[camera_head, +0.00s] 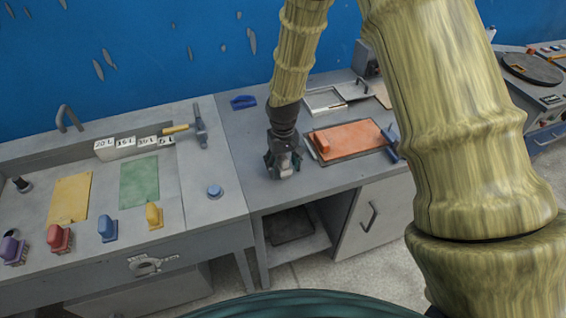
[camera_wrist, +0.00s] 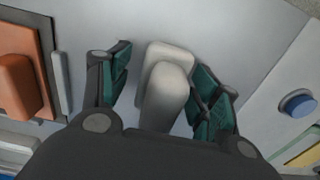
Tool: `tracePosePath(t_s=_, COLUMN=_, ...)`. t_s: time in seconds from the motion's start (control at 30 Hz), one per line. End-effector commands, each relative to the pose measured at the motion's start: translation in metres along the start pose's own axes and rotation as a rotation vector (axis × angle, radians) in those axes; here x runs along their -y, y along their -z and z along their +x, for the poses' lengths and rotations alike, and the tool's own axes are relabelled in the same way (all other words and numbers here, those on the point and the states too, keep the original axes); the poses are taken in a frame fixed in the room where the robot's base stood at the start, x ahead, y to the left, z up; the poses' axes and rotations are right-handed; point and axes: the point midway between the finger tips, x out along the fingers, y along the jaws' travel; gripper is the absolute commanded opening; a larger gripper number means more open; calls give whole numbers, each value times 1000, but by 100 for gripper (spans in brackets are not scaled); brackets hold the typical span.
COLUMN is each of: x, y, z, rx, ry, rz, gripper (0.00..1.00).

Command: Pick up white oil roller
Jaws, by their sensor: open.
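The white oil roller (camera_wrist: 164,88) is a pale, rounded block with a raised handle. In the wrist view it lies on the grey bench between the two green-padded fingers of my gripper (camera_wrist: 160,85). The fingers are spread, with a gap visible on the roller's left side; the right finger is close to it, and I cannot tell if they touch. In the head view my gripper (camera_head: 283,165) points down over the bench, and the roller (camera_head: 286,171) shows only partly, beneath and between the fingers.
Right of my gripper lies an orange panel (camera_head: 352,140) in a dark frame, with an orange block (camera_head: 321,142) on it. A blue block (camera_head: 243,102) is behind. A blue button (camera_head: 215,191) is on the left bench. Bare bench (camera_head: 240,135) lies left of my gripper.

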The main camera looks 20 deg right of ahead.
Motion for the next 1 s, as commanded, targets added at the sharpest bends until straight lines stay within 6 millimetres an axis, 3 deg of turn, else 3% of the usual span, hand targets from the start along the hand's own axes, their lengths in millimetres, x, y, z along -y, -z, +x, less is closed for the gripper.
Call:
tracePosePath(t_s=0.23, x=0, y=0, z=1, rx=0, ry=0, rz=0, gripper=62)
tracePosePath(t_s=0.53, x=0, y=0, z=1, rx=0, ry=0, rz=0, gripper=10)
tracePosePath(t_s=1.0, x=0, y=1, z=-7, rx=-1, ry=0, rz=0, gripper=10)
